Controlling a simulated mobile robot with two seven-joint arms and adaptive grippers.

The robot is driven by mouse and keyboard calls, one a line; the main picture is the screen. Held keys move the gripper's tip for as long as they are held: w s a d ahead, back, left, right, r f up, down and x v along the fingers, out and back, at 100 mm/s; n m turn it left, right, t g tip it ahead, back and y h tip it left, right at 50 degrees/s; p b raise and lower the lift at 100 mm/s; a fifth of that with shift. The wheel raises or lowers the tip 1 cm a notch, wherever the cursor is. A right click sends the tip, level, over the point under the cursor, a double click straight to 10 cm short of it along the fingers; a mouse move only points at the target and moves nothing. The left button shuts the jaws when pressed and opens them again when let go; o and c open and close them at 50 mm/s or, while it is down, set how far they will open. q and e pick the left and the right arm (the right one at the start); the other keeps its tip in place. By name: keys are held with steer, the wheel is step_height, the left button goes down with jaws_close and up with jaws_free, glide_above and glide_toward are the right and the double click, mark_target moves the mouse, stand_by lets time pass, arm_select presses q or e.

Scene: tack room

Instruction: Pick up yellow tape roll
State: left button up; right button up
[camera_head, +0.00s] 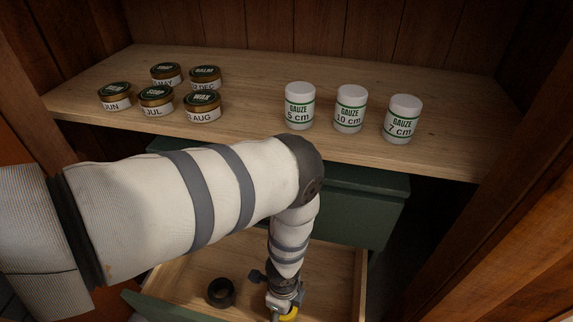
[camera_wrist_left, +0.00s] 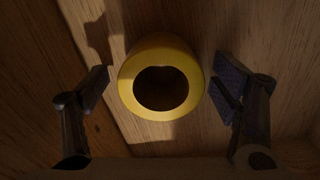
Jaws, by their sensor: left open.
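The yellow tape roll (camera_wrist_left: 131,92) lies in the open wooden drawer and shows from above in the left wrist view, with its dark centre hole facing me. In the head view only a sliver of the roll (camera_head: 290,315) shows, at the bottom edge beneath my left gripper (camera_head: 281,305). In the left wrist view my left gripper (camera_wrist_left: 166,88) is open, with one finger on each side of the roll. Gaps show between the fingers and the roll, and it holds nothing. My right gripper is in neither view.
A black tape roll (camera_head: 221,292) lies in the drawer (camera_head: 240,258) to the left. The green drawer unit (camera_head: 350,205) and wooden shelf (camera_head: 250,88) are above, with three gauze jars (camera_head: 349,110) and several small labelled tins (camera_head: 156,100). Wooden walls close in both sides.

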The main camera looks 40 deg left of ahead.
arm_select(q)
steer(key=shift+w, duration=0.1)
steer(key=c, duration=1.3)
